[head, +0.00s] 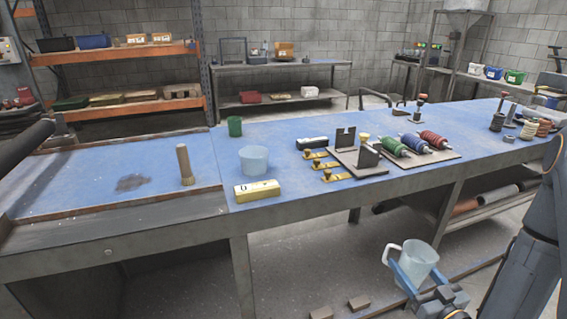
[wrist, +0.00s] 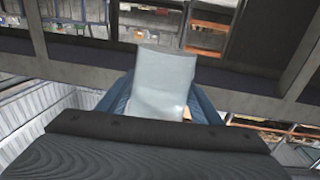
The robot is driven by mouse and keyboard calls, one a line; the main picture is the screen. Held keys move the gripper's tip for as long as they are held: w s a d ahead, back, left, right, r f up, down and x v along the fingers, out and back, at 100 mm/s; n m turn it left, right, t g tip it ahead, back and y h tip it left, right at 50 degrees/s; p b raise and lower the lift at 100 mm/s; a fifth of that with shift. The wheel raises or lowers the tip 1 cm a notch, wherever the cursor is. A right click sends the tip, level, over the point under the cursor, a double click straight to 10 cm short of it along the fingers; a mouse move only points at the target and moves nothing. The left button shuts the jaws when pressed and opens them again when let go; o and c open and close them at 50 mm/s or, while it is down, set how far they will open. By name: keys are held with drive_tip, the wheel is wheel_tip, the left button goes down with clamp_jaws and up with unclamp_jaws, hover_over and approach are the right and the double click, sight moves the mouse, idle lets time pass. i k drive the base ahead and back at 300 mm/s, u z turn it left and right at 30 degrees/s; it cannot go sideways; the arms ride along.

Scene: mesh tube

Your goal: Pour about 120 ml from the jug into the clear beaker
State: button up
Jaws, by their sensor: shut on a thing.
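A translucent pale jug (head: 418,259) with a handle on its left is held in the air in front of the bench, at the lower right of the head view. My gripper (head: 411,278) is shut around the jug's body with its blue fingers. The jug looks about upright; its contents cannot be made out. In the wrist view the jug (wrist: 164,82) stands between the two blue fingers (wrist: 160,104). The clear beaker (head: 254,161), pale and bluish, stands upright on the blue bench top, to the left of and beyond my gripper, well apart from the jug.
A yellow box (head: 257,191) lies in front of the beaker, and a green cup (head: 235,126) stands behind it. A wooden-handled brush (head: 185,165) stands to the left. A rack (head: 357,155) and colored spools (head: 433,140) lie to the right. The bench's front edge (head: 400,172) lies between jug and beaker.

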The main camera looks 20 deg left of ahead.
sight(254, 162)
drive_tip(key=z, duration=1.95)
drive_tip(key=k, duration=1.45)
drive_tip(key=u, duration=1.65)
